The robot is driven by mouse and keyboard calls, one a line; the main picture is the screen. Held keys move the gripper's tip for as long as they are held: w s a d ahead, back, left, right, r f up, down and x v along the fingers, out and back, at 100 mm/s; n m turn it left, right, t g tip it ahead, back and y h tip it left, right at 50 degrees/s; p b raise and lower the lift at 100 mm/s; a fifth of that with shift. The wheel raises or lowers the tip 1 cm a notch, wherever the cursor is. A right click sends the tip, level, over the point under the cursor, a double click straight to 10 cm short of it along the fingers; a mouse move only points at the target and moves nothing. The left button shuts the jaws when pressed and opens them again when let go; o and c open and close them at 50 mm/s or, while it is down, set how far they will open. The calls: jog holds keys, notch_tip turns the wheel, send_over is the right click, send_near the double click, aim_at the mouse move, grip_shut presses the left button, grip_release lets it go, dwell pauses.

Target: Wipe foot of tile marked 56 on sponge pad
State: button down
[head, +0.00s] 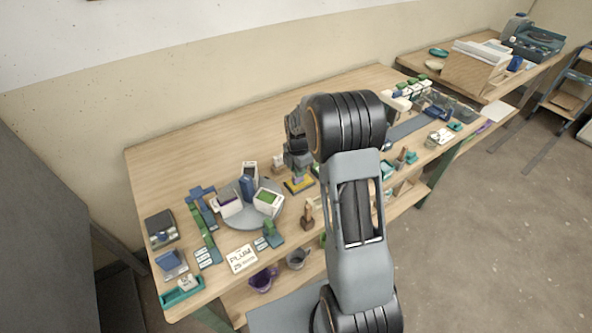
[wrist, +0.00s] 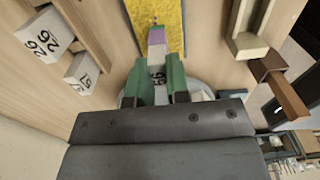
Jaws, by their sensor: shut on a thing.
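My gripper (wrist: 160,72) is shut on a pale tile marked 56 (wrist: 158,76), with a green finger on each side of it. The tile's far end shows a purple and green band. That end lies over the yellow sponge pad (wrist: 138,18) in the wrist view; I cannot tell whether it touches. In the head view my gripper (head: 297,165) points down above the sponge pad (head: 299,186), which lies on the wooden table. The tile is mostly hidden there by the gripper and arm.
Two white numbered blocks (wrist: 44,36) (wrist: 83,73) stand left in the wrist view. A brown bar (wrist: 284,92) is at right. In the head view a round grey turntable (head: 238,222) with white containers is left of the pad. The table's back left is bare.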

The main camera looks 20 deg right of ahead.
jog(key=shift+d, duration=0.4)
jog(key=shift+w+d, duration=0.1)
jog(key=shift+w+d, duration=0.1)
jog(key=shift+d, duration=0.6)
jog(key=shift+a, duration=0.15)
jog(key=shift+s+a, duration=0.15)
jog(key=shift+a, duration=0.65)
jog(key=shift+s+a, duration=0.15)
jog(key=shift+a, duration=0.65)
jog(key=shift+d, duration=0.1)
jog(key=shift+w+d, duration=0.2)
jog(key=shift+d, duration=0.7)
jog(key=shift+d, duration=0.15)
